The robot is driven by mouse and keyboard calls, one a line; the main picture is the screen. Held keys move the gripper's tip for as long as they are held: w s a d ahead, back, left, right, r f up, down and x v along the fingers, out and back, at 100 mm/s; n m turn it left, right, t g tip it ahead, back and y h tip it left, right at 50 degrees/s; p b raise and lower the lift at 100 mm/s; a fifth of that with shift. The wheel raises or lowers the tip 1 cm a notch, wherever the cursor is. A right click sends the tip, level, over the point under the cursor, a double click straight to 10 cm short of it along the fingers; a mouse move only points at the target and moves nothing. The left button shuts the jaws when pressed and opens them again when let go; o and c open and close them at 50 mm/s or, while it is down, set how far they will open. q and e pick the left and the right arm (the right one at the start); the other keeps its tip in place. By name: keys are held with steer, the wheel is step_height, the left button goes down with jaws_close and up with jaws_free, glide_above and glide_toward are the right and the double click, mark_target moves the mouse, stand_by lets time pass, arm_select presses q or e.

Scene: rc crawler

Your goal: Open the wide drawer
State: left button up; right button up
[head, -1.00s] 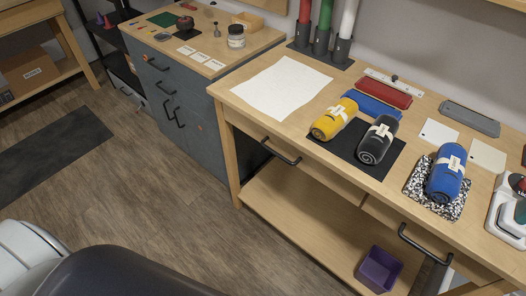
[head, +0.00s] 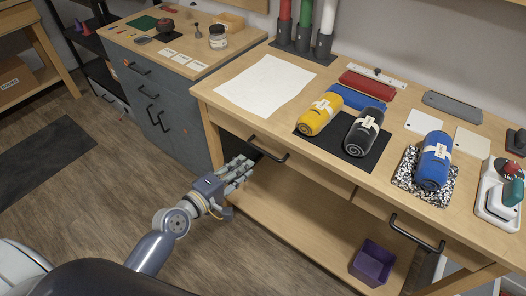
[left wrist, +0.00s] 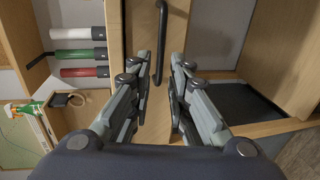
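The wooden workbench (head: 215,112) has two drawer fronts under its top, each with a black bar handle. The left drawer's handle (head: 267,150) is near my left gripper (head: 245,165). The right drawer's handle (head: 417,233) is farther right. Both drawers look shut, and I cannot tell for sure which is the wide one. In the left wrist view my left gripper (left wrist: 159,65) is open and empty, its fingers either side of a black handle (left wrist: 161,35). I cannot tell whether they touch it. My right gripper is not in view.
Rolled towels, yellow (head: 320,114), black (head: 363,133) and blue (head: 433,161), lie on the bench top. A purple bin (head: 373,263) stands on the lower shelf. A grey cabinet (head: 185,110) stands left of the bench. The floor before it is clear.

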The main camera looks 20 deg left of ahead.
mark_target(262, 152)
arm_select(q)
steer(key=x, duration=0.9)
steer(key=shift+w, duration=0.1)
steer(key=shift+w+d+f, duration=0.15)
steer(key=shift+w+d, duration=0.05)
steer(key=shift+w, duration=0.35)
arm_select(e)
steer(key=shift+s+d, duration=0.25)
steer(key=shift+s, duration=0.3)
arm_select(q)
jaws_close()
